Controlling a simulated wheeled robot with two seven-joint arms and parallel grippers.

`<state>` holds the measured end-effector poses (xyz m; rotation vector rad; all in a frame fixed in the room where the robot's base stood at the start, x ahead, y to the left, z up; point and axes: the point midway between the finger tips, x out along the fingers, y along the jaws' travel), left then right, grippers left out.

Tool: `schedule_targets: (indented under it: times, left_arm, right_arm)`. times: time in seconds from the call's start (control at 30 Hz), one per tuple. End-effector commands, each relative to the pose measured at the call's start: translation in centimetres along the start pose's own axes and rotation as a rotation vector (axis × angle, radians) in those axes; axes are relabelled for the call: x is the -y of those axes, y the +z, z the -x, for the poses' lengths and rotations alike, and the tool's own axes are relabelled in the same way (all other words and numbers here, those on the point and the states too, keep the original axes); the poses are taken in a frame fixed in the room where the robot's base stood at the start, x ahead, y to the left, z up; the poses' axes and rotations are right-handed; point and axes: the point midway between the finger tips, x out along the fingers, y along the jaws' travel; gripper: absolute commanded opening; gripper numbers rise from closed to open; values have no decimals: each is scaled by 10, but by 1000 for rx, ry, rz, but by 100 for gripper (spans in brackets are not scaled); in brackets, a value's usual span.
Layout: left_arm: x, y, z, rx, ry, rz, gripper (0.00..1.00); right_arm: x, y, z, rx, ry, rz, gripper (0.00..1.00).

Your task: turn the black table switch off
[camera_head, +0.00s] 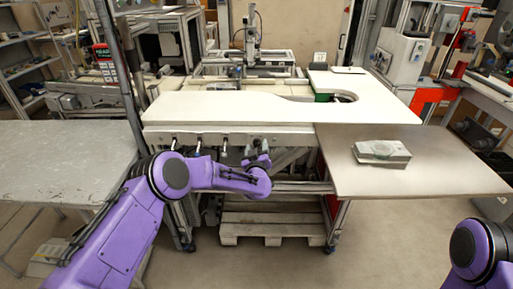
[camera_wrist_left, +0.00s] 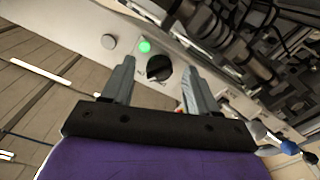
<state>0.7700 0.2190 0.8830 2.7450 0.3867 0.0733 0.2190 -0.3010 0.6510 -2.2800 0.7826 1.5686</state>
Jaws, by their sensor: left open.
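The black table switch (camera_wrist_left: 160,68) is a round rotary knob on the pale front panel of the table, seen in the left wrist view. A lit green lamp (camera_wrist_left: 145,46) sits beside it. My left gripper (camera_wrist_left: 159,64) is open, its two grey fingers on either side of the knob in the picture. I cannot tell whether either finger touches it. In the head view my left gripper (camera_head: 258,156) is at the table's front edge, and I cannot make out the switch there. My right gripper is out of view.
A white worktop (camera_head: 240,110) lies above the panel, with several small levers (camera_head: 198,143) along its front. A lower side table (camera_head: 430,170) at the right carries a pale box (camera_head: 382,151). A grey table (camera_head: 60,155) stands at left.

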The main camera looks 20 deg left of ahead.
Motion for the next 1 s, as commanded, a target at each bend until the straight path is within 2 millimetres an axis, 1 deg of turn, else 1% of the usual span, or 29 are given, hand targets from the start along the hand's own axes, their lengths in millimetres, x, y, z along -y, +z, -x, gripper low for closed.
schedule_targets:
  times: [0.1,0.3,0.37,0.4,0.47,0.5,0.77,1.0]
  left_arm:
    - [0,0,-4,0,0,0,59]
    - [0,0,-4,0,0,0,59]
    - [0,0,-4,0,0,0,39]
    - [0,0,-4,0,0,0,26]
    - [0,0,-4,0,0,0,7]
    - [0,0,-4,0,0,0,3]
    - [1,1,-3,1,0,20,3]
    - [2,4,-3,1,-1,130,3]
  right_arm:
    - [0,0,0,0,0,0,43]
    - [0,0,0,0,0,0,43]
    - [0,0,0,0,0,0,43]
    - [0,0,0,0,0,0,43]
    - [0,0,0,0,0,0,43]
    - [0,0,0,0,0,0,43]
    - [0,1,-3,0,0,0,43]
    - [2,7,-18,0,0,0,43]
